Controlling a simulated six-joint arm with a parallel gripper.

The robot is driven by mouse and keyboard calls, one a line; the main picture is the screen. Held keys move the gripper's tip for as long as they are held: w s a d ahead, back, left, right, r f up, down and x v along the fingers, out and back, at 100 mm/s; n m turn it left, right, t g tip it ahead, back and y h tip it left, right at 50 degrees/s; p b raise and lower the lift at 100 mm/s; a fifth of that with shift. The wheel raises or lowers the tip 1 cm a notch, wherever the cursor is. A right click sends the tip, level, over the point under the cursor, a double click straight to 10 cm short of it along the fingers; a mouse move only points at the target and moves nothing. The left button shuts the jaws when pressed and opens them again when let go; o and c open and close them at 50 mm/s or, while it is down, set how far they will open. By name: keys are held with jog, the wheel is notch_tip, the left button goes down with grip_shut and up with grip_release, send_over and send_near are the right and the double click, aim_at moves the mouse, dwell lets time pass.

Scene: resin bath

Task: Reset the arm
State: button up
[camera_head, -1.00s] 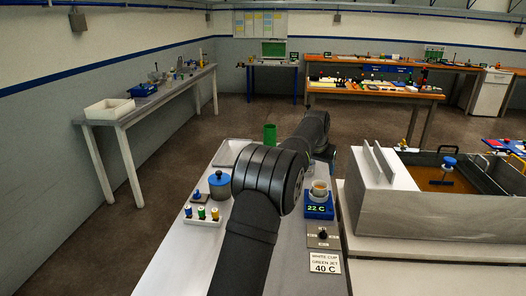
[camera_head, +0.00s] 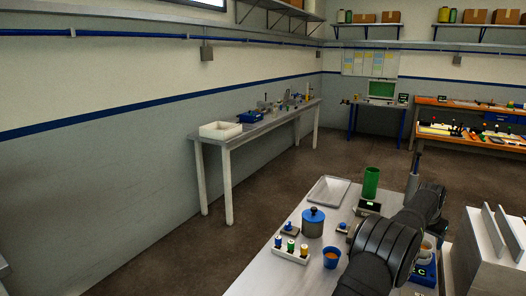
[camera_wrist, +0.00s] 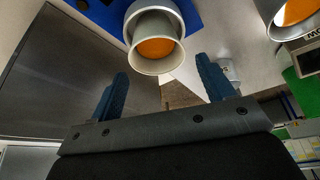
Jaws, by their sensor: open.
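My gripper (camera_wrist: 162,68) is open, with its two dark blue fingers apart and nothing held between them in the wrist view. A pale cup with orange liquid (camera_wrist: 145,66) shows just beyond the fingertips, in front of a blue block (camera_wrist: 190,14). I cannot tell if a finger touches it. In the head view my black arm reaches over the right of the white bench (camera_head: 262,283), and the gripper's fingers cannot be made out. A cup (camera_head: 431,243) on a blue heater (camera_head: 424,274) is partly hidden beside my arm.
On the bench are a blue-lidded pot (camera_head: 313,224), a vial rack (camera_head: 291,254), a blue cup with orange contents (camera_head: 331,260), a green cylinder (camera_head: 371,184) and a shallow tray (camera_head: 328,190). A pale bath housing (camera_head: 485,255) stands right. Floor is clear to the left.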

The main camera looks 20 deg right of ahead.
jog(key=shift+r, duration=0.3)
